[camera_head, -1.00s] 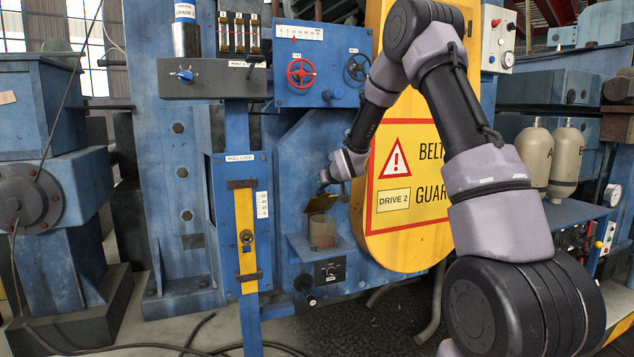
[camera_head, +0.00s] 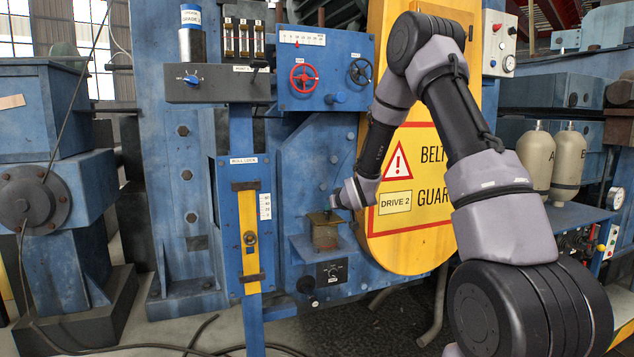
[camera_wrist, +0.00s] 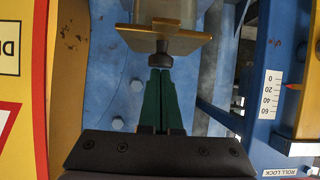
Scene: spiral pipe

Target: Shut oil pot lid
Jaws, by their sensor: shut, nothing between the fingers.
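The oil pot (camera_head: 325,236) is a small clear, amber-tinted vessel on a blue shelf bracket. Its brass lid (camera_head: 322,217) lies about level across the pot's top. In the wrist view the picture is turned over: the pot body (camera_wrist: 166,12) is at the top edge, with the brass lid (camera_wrist: 185,41) below it and a black knob (camera_wrist: 160,60) on the lid. My gripper (camera_wrist: 161,72) has its green fingers together, with the tips at the knob; touching or just apart cannot be told. In the head view my gripper (camera_head: 331,209) is small and partly hidden, just above the lid.
The yellow belt guard (camera_head: 415,190) stands close to the right of the pot. The blue roll lock panel (camera_head: 227,228) is to the left. A red handwheel (camera_head: 303,78) sits higher up. A black knob box (camera_head: 331,272) is below the shelf.

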